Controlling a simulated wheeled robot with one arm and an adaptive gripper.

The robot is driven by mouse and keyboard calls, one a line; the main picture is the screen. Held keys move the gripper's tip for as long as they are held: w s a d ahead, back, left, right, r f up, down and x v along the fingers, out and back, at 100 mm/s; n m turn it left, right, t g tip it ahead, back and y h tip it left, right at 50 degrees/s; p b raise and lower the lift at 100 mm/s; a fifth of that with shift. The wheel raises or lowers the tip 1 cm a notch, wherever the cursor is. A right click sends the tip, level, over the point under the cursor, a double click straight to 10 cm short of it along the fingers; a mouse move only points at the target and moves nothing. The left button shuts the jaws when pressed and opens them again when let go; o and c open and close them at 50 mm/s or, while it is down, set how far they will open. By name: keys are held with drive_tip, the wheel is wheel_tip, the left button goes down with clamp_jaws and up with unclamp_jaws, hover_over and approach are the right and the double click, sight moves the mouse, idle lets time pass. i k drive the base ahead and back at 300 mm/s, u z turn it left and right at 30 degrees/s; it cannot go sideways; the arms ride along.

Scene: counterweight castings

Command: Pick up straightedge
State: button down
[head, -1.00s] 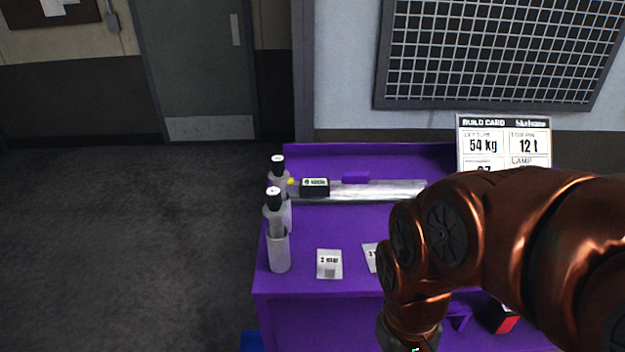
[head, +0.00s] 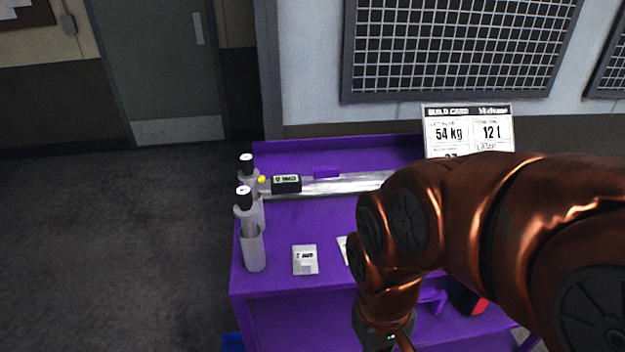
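The straightedge (head: 345,184) appears to be the long silvery bar lying along the back of the purple bench. A black block with a white label (head: 286,184) sits at its left end, and my arm covers its right end. A small purple piece (head: 326,172) is just behind the bar. My arm reaches down in front of the bench on the right. My gripper's fingers are not visible; only the wrist above them shows at the bottom edge of the head view.
Two bottles with black-and-white tops (head: 251,236) stand at the bench's left edge. Small white cards (head: 305,260) lie near the front. A build card sign (head: 466,130) stands at the back right. The purple bench (head: 310,222) has clear room in its middle. A red-and-black item (head: 471,301) is below.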

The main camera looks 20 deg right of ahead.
sight(323, 178)
drive_tip(key=k, duration=0.5)
drive_tip(key=z, duration=0.85)
drive_tip(key=i, duration=0.9)
drive_tip(key=u, duration=2.2)
